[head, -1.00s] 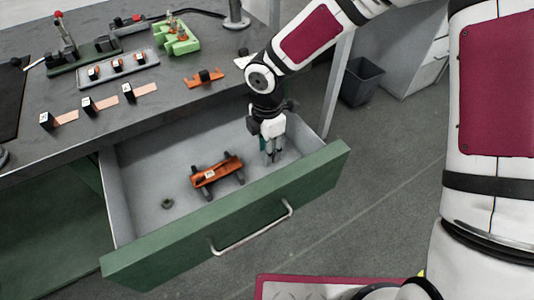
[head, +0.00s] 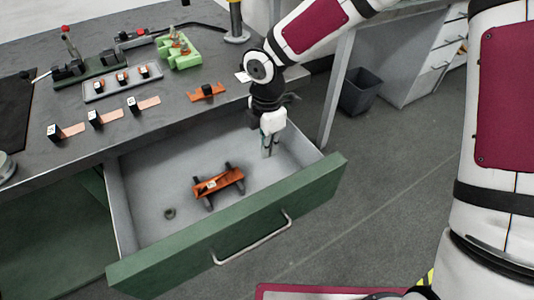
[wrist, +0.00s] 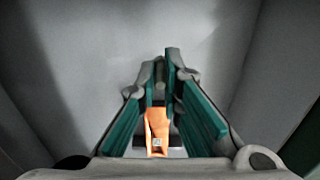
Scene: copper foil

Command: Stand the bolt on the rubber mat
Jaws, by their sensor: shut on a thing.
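My gripper (head: 267,148) points down inside the open drawer, near its right end. In the wrist view the green-lined fingers (wrist: 161,62) close at their tips on a small grey bolt (wrist: 160,76). In the head view the bolt is too small to tell from the fingertips, and I cannot tell its tilt. A black mat (head: 18,122), apparently the rubber mat, lies flat at the left edge of the bench top, far from my gripper.
The grey drawer (head: 140,180) also holds an orange bracket with dark posts (head: 218,183) and a nut (head: 169,213). On the bench are copper strips (head: 108,117), a grey tray (head: 122,82), a green block (head: 178,50) and a lamp post (head: 236,22).

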